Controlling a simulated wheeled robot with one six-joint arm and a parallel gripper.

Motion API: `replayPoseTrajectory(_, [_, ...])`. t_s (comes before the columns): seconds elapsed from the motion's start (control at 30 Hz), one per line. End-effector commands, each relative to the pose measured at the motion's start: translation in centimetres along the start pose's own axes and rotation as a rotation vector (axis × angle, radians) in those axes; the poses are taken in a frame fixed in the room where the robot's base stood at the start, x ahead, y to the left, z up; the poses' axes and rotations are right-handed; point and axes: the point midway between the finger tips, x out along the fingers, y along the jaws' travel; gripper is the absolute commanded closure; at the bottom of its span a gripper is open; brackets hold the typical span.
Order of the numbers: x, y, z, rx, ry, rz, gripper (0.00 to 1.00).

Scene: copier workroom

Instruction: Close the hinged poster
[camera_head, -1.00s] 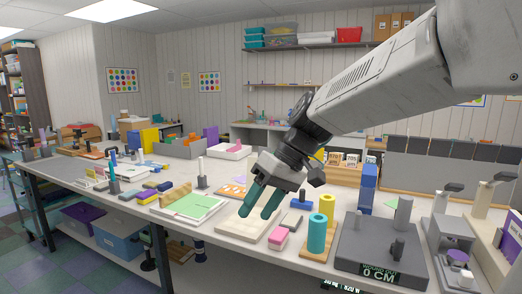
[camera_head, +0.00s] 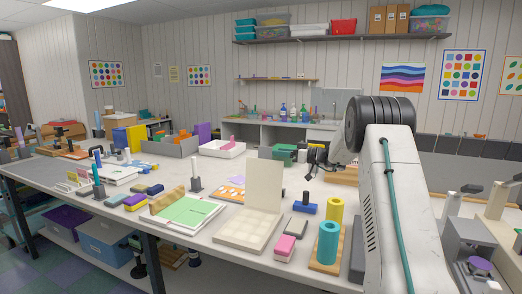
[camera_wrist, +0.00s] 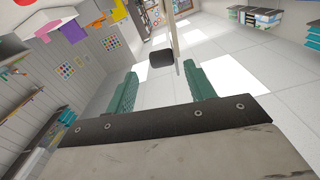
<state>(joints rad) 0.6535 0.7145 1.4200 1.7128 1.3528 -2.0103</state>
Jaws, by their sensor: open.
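A striped poster in red, orange and blue (camera_head: 402,78) hangs on the back wall, seemingly flat. Dotted posters (camera_head: 459,75) and (camera_head: 106,74) hang there too, and one at the right edge (camera_head: 512,78) is cut off. I see no hinge on any of them, so I cannot tell which is the hinged one. My gripper (camera_head: 292,154), with green fingers, is over the table, well away from the wall posters. In the wrist view my gripper (camera_wrist: 160,92) is open and empty. Small dotted posters (camera_wrist: 67,70) show at left there.
A cream hinged tray (camera_head: 238,232) stands open on the table, its panel (camera_head: 264,186) upright. Teal (camera_head: 328,242) and yellow cylinders (camera_head: 335,210) stand front right. In the wrist view a thin pale upright (camera_wrist: 173,20) and dark pad (camera_wrist: 161,58) show over open floor.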

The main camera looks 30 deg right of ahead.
Motion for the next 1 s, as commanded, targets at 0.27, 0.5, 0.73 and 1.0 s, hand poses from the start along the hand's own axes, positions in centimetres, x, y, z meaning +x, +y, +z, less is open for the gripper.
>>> replayPoseTrajectory(0.27, [4.7,-0.4,0.0,-0.002,-0.001,-0.008,0.46])
replayPoseTrajectory(0.5, [7.4,-0.5,0.0,-0.001,-0.002,-0.008,0.46])
replayPoseTrajectory(0.73, [7.8,-0.4,0.0,-0.001,-0.002,-0.005,0.46])
replayPoseTrajectory(1.0, [7.7,-0.3,0.0,0.000,-0.002,-0.005,0.94])
